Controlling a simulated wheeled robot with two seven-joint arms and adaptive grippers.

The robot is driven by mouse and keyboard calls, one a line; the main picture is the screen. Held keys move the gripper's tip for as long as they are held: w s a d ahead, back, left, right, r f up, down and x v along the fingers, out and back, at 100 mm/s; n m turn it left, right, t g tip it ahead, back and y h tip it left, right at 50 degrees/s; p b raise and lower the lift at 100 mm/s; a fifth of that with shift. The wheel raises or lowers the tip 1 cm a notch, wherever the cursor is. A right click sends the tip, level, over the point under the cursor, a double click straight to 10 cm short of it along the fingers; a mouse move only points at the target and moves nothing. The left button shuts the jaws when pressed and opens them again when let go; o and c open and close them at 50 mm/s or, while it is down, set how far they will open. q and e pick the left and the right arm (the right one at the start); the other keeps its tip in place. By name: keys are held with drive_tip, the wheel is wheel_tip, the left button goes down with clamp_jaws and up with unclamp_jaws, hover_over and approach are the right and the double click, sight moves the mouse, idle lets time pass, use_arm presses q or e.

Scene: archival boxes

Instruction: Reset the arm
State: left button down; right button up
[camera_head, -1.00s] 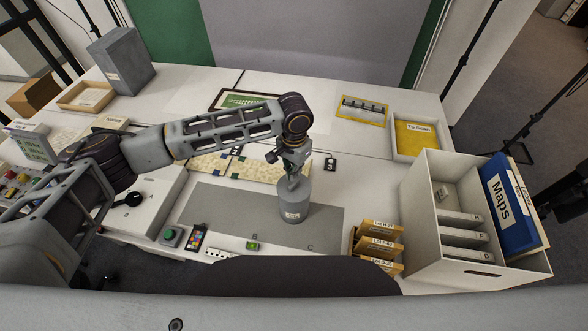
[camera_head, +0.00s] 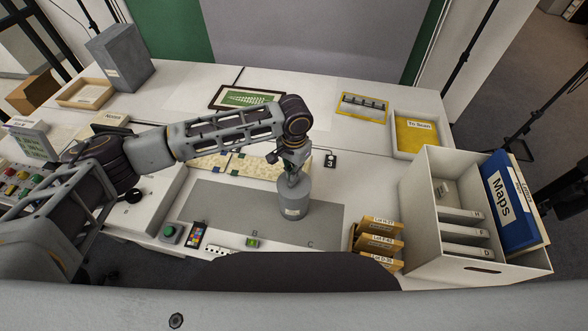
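My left arm (camera_head: 225,135) reaches in from the left over the table. Its wrist bends down at the middle of the table. My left gripper (camera_head: 291,178) is at the top of a grey cylindrical container (camera_head: 292,200) with a small white label. The container stands on the grey mat (camera_head: 225,208). The gripper's fingers are small and partly hidden at the container's top, so I cannot tell whether they hold it. My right gripper is not in view.
A white box (camera_head: 425,225) with folders and a blue Maps binder (camera_head: 508,205) stands at the right. Labelled lot boxes (camera_head: 378,243) sit at the front. A "To Scan" tray (camera_head: 418,138) and framed picture (camera_head: 246,98) lie behind. A grey box (camera_head: 120,57) stands at back left.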

use_arm(q)
drive_tip(key=shift+f, duration=1.2)
idle(0.4)
drive_tip(key=shift+r, duration=0.2)
drive_tip(key=shift+r+p, duration=0.3)
drive_tip(key=shift+r, duration=3.05)
drive_tip(key=shift+s, duration=0.15)
